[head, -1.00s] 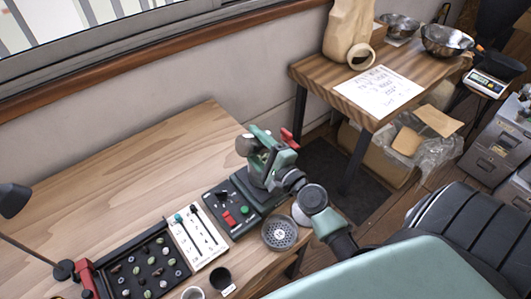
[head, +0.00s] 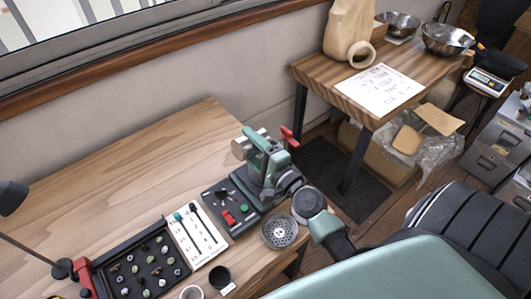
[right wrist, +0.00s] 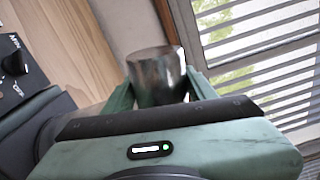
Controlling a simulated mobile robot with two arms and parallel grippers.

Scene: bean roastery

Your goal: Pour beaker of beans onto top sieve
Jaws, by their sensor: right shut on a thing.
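My right gripper (head: 256,147) is shut on a metal beaker (head: 239,149), held in the air above the back of the control box. In the right wrist view the shiny grey beaker (right wrist: 156,76) sits between both fingers. I cannot see inside it, so any beans are hidden. A round perforated grey sieve (head: 280,232) lies at the table's right front, below and in front of the gripper. I cannot tell whether it is the top one of a stack. My left gripper is not in view.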

